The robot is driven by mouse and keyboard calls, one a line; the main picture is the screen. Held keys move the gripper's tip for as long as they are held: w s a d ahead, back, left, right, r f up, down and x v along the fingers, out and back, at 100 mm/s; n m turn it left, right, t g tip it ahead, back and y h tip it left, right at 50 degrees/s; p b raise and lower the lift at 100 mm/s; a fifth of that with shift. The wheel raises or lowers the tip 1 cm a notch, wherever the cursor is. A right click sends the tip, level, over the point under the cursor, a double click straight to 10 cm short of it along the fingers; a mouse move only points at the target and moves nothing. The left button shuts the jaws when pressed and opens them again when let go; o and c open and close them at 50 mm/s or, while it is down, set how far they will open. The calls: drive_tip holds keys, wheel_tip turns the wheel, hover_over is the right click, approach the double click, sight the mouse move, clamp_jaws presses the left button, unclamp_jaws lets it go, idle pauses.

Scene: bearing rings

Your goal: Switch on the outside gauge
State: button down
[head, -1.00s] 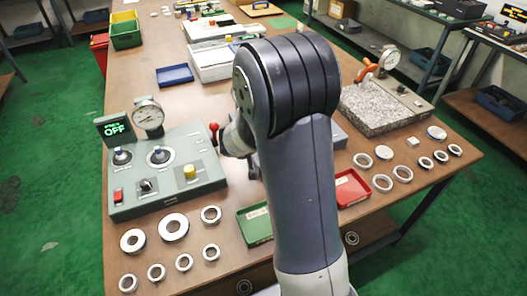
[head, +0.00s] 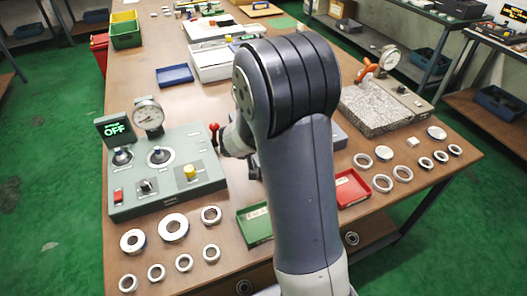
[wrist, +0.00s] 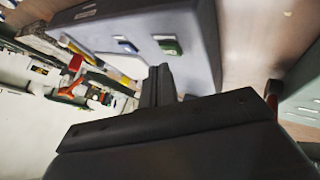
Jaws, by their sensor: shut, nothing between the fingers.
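A grey-green console (head: 167,188) stands at the left front of the bench in the head view. Its display (head: 117,130) reads OFF in green, and a round dial gauge (head: 149,117) rises behind it. Its face carries a red rocker switch (head: 118,195), black knobs, a yellow button (head: 190,171) and a red-knobbed lever (head: 213,127) at the right edge. I cannot tell which part bears the name outside gauge. My gripper (wrist: 158,84) is shut and empty in the wrist view, beside a grey box (wrist: 195,25) with a green and a blue control. In the head view my arm mostly hides it.
Metal rings (head: 173,227) lie in front of the console. A green tray (head: 254,226) and a red tray (head: 352,189) flank my arm. A granite block (head: 372,106) with another dial gauge (head: 391,58) stands at right.

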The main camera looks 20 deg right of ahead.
drive_tip(key=shift+f+b, duration=0.25)
drive_tip(key=shift+b, duration=0.1)
drive_tip(key=shift+f+b, duration=0.25)
drive_tip(key=shift+b, duration=0.3)
drive_tip(key=shift+f+b, duration=0.3)
drive_tip(key=shift+b, duration=0.25)
idle(0.8)
idle(0.3)
drive_tip(key=shift+r, duration=0.75)
drive_tip(key=shift+p, duration=0.3)
drive_tip(key=shift+r+p, duration=1.45)
drive_tip(key=shift+r, duration=1.15)
drive_tip(key=shift+f, duration=0.15)
